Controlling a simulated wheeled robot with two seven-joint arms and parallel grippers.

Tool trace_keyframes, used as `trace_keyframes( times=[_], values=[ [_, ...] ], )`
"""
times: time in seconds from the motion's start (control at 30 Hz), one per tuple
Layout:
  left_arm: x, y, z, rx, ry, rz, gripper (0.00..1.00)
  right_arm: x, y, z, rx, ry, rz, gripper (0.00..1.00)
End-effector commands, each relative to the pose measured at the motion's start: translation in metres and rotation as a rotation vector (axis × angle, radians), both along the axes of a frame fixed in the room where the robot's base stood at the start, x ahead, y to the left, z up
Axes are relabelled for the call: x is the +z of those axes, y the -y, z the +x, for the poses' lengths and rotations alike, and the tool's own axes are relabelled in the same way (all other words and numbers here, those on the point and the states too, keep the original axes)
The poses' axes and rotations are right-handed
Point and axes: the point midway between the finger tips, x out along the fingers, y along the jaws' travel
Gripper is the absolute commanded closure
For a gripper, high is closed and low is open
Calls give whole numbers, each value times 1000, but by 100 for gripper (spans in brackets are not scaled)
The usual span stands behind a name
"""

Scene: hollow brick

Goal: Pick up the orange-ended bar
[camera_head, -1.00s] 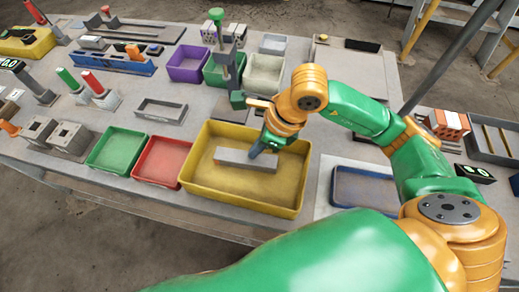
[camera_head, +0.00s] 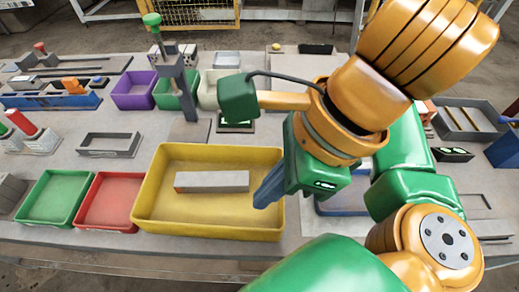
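The grey bar (camera_head: 215,182) lies flat in the yellow bin (camera_head: 152,190). Its orange end shows at the left. My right gripper (camera_head: 268,188) hangs near the right wall of the bin, to the right of the bar, with a gap between them in the picture. Its dark fingers overlap from this side, so I cannot tell whether they are apart. No bar is seen in them. My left gripper is not in view.
A red tray (camera_head: 108,223) and a green tray (camera_head: 50,220) stand left of the yellow bin. Behind it are a grey open frame (camera_head: 108,152), an upright grey post (camera_head: 178,78) and a purple bin (camera_head: 133,103). A blue-rimmed tray (camera_head: 345,205) is partly hidden by my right arm.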

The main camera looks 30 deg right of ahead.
Motion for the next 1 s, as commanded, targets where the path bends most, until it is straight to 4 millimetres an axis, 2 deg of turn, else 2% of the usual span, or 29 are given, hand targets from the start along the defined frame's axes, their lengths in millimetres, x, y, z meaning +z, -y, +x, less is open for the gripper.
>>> trace_keyframes(
  times=[0.1, 0.13, 0.4, 0.43, 0.73, 1.0],
  values=[
    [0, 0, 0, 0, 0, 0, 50, 0, 0, 0, 0, -1, 1, 100],
    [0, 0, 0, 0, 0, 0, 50, 0, 0, 0, 0, -1, 1, 97],
    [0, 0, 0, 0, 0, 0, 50, 0, 0, 0, 1, 0, 0, 24],
    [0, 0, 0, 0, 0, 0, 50, 0, 0, 0, 1, 0, 0, 20],
    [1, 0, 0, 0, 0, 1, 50, 3, 1, 0, 0, 1, 1, 20],
    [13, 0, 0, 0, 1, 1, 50, 54, 17, -11, -2, 2, 2, 20]
  ],
)
